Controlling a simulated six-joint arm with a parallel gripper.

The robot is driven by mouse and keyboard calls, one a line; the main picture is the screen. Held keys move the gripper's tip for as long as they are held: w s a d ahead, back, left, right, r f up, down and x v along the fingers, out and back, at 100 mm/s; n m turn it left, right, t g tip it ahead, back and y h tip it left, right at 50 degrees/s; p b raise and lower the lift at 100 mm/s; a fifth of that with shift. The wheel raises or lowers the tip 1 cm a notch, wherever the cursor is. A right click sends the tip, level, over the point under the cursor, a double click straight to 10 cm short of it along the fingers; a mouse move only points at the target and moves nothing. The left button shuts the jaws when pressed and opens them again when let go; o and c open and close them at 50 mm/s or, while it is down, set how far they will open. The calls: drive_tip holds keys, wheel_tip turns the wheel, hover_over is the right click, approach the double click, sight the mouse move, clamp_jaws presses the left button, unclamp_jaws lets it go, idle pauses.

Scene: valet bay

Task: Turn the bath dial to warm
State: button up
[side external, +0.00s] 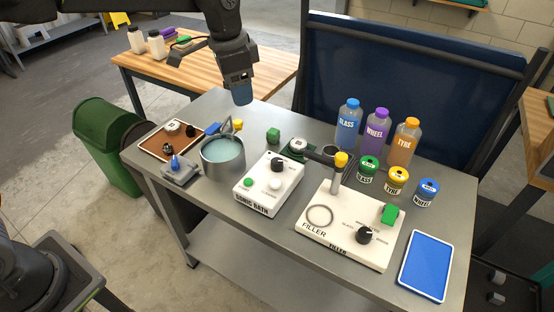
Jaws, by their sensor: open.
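The white sonic bath unit (255,201) stands in the middle of the grey bench, lettered SONIC BATH on its front edge. Its black dial (277,165) sits near the back of its top face. The dial's pointer and marks are too small to read. A green button (248,182) and a round white knob (274,184) are on the same face. My gripper (238,92) hangs from the top of the view, up and left of the dial and apart from it. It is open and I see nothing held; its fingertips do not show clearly.
A metal pot (223,161) of pale blue liquid stands left of the bath. The filler unit (343,228) with its post (337,175) stands to the right. Several bottles and labelled jars are behind it. A blue pad (425,267) lies at the right front corner.

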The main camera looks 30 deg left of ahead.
sight(277, 160)
drive_tip(key=w+d+f+m+g, duration=0.25)
drive_tip(key=w+d+f, duration=0.35)
drive_tip(key=f, duration=0.4)
drive_tip(key=shift+m+t, duration=0.25)
drive_tip(key=shift+t, duration=0.2)
drive_tip(key=f, duration=0.9)
drive_tip(key=a+f, duration=0.1)
drive_tip(key=f, duration=0.3)
drive_tip(key=shift+w+f, duration=0.35)
drive_tip(key=shift+c, duration=0.3)
drive_tip(key=c, duration=0.9)
drive_tip(key=shift+n, duration=0.4)
drive_tip(key=n, duration=1.1)
drive_tip(key=shift+r, duration=0.1)
